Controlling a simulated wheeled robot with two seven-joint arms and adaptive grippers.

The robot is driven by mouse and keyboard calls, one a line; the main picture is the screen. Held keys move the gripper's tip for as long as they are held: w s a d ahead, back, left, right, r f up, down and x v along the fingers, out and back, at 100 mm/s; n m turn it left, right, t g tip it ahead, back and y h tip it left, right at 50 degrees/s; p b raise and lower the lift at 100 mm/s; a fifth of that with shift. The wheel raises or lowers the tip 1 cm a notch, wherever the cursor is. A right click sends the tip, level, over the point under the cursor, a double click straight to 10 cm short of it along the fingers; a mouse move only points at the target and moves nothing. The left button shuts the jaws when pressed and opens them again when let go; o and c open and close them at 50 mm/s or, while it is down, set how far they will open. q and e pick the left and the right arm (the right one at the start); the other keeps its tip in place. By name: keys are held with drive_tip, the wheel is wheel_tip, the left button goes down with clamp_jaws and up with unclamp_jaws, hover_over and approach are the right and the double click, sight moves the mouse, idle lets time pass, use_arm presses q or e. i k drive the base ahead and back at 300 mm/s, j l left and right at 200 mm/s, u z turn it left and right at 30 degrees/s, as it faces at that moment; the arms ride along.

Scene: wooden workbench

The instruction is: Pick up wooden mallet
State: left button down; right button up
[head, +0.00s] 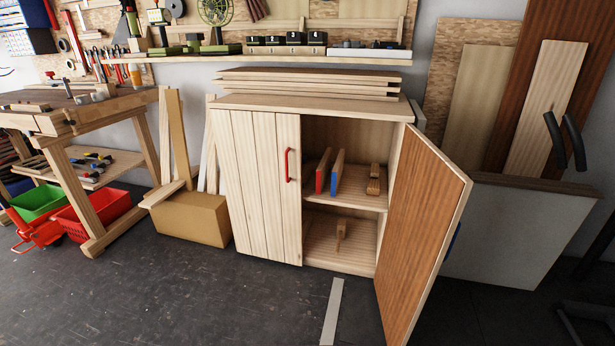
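A small light-wood object that looks like the wooden mallet (341,231) stands on the lower shelf of the wooden cabinet (260,100). It is small in the view, so its exact shape is hard to tell. The cabinet's right door (425,225) is swung open and its left door (262,185) with a red handle is shut. The left door hides the left part of the inside. Neither of my grippers shows in the head view.
A cardboard box (195,218) stands left of the cabinet. A metal strip (332,312) lies on the floor in front. The floor at front left is clear.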

sight(341, 225)
drive_tip(key=u, duration=1.6)
drive_tip(key=i+l+z, duration=0.1)
drive_tip(key=i+z, duration=0.75)
drive_tip(key=i+j+z, duration=0.2)
drive_tip(key=i+z, duration=0.2)
drive_tip(key=i+j+z, duration=0.4)
drive_tip(key=i+l, duration=0.05)
drive_tip(key=l, duration=0.05)
